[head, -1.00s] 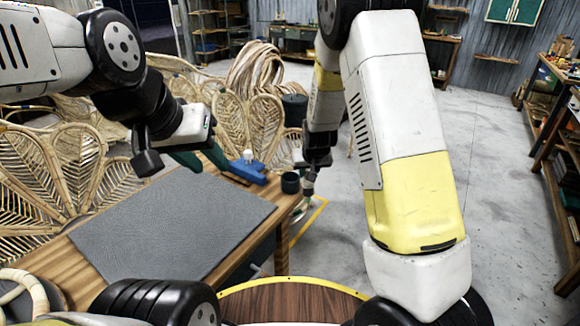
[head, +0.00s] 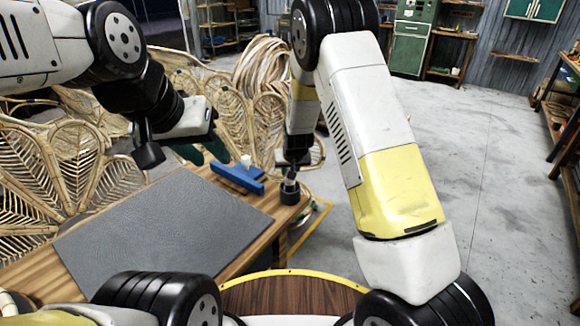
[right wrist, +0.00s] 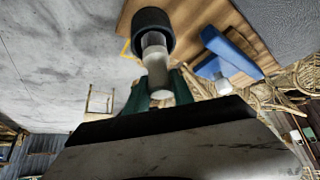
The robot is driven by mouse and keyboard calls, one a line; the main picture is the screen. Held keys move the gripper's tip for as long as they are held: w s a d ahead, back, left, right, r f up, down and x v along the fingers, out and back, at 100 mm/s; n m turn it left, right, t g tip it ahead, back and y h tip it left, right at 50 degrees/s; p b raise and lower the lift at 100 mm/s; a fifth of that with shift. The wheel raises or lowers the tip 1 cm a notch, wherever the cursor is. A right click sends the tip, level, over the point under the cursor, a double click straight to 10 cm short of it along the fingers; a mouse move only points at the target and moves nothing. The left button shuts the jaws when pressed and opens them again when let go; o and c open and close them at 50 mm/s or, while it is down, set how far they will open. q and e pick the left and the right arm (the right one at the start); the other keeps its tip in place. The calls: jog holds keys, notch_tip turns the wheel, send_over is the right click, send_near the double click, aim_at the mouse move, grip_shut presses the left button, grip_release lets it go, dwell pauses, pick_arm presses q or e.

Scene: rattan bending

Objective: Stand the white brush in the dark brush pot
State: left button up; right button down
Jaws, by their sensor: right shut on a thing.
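The dark brush pot (head: 289,196) stands at the right end of the wooden table. It also shows at the top of the right wrist view (right wrist: 152,18). My right gripper (head: 291,172) is directly above the pot, pointing down. Its green fingers (right wrist: 157,92) are shut on the white brush (right wrist: 155,68). The brush's far end overlaps the pot's mouth in the right wrist view; I cannot tell how deep it reaches. My left gripper (head: 203,152) is open and empty over the table's back edge, left of the pot, with its green fingers partly hidden.
A blue stand (head: 237,179) with a small white piece on top is on the table just left of the pot. A grey mat (head: 165,222) covers most of the table (head: 60,285). Rattan panels (head: 85,155) stand behind it. Open concrete floor lies to the right.

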jog(key=shift+f, duration=1.6)
jog(key=shift+f, duration=0.3)
jog(key=c, duration=1.1)
grip_release()
